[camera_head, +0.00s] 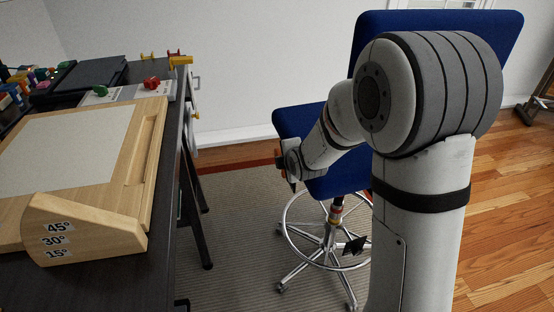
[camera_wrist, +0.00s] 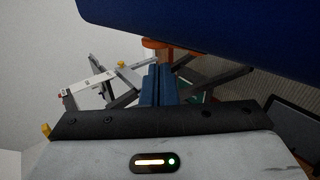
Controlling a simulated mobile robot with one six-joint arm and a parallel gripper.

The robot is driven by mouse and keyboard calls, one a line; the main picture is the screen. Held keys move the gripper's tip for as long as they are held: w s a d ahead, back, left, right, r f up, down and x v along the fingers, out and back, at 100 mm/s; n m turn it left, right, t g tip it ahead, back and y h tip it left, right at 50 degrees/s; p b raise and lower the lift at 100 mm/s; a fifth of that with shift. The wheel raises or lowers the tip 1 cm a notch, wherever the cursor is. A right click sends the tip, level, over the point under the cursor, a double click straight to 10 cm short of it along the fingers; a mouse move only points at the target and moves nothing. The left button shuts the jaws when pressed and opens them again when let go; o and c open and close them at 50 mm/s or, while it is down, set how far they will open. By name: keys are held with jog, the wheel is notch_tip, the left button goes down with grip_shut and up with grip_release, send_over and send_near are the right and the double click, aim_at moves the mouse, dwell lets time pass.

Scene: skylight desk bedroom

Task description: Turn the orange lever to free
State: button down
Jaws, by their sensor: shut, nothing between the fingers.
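The orange lever (camera_wrist: 155,43) shows in the wrist view as an orange bar under the edge of the blue chair seat (camera_wrist: 230,35). My gripper (camera_wrist: 160,72) is shut and empty, with its blue-grey fingers pointing toward the lever and their tips just below it in the picture. I cannot tell whether they touch it. In the head view my gripper (camera_head: 292,184) is at the left side of the blue chair seat (camera_head: 300,122).
The chair's chrome foot ring (camera_head: 300,237) and wheeled base stand on a grey rug (camera_head: 228,240). The dark desk (camera_head: 170,165) at left bears a wooden slanted board (camera_head: 120,192). A gap of open floor lies between desk and chair.

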jog(key=x, duration=0.6)
jog(key=shift+w+a+f, duration=0.1)
jog(key=shift+w+f, duration=0.05)
